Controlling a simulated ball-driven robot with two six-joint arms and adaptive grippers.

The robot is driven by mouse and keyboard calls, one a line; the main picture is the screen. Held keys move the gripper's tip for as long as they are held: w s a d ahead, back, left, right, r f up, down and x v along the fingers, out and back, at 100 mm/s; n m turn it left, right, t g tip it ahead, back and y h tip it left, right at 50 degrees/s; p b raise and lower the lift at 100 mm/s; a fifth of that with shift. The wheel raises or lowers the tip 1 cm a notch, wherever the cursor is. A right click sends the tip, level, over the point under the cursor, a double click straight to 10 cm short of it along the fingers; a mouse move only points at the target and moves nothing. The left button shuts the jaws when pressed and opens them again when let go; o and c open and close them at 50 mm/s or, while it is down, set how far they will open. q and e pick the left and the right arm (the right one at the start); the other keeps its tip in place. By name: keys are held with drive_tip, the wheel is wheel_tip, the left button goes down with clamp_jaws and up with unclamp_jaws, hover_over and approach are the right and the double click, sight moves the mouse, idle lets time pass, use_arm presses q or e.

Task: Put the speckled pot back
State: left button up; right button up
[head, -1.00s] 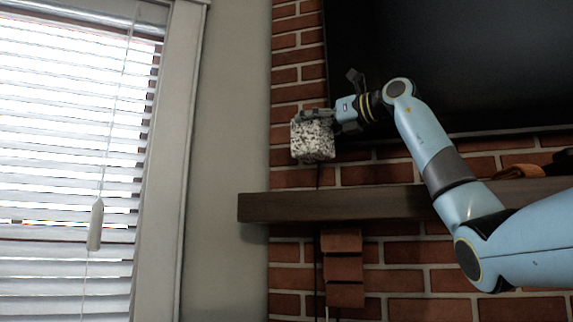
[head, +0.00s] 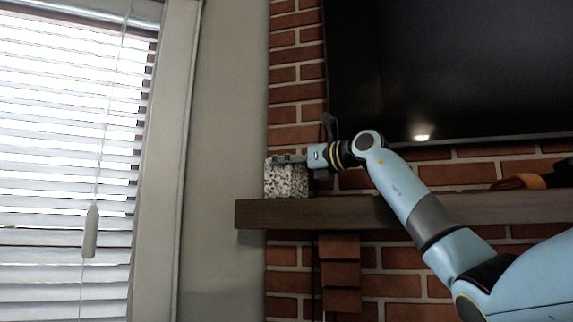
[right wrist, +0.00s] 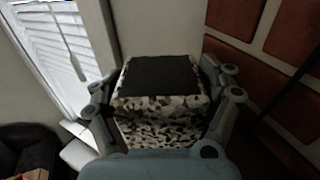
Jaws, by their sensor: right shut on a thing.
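The speckled pot (head: 286,181) is a black-and-white cube-like pot at the left end of the dark wooden mantel (head: 330,213). It is upright, and its bottom edge is at the mantel's top; I cannot tell whether it fully rests there. My right gripper (head: 290,160) reaches it from the right and is shut on it near its upper part. In the right wrist view the pot (right wrist: 160,125) sits between the two fingers, with its dark top (right wrist: 160,75) facing the camera. My left gripper is not in view.
A large black screen (head: 450,70) hangs above the mantel on the brick wall (head: 297,80). An orange-brown object (head: 520,181) lies on the mantel at the right. A window with blinds (head: 70,130) is at the left. The mantel between the pot and that object looks clear.

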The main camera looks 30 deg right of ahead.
drive_tip(key=shift+f, duration=0.15)
drive_tip(key=o, duration=1.5)
drive_tip(key=shift+r, duration=0.2)
drive_tip(key=shift+s+d+f, duration=0.1)
drive_tip(key=shift+s+d, duration=0.05)
drive_tip(key=shift+s, duration=0.1)
drive_tip(key=b+v, duration=0.6)
drive_tip(key=v, duration=0.5)
drive_tip(key=shift+s+b, duration=0.25)
drive_tip(key=shift+b, duration=0.05)
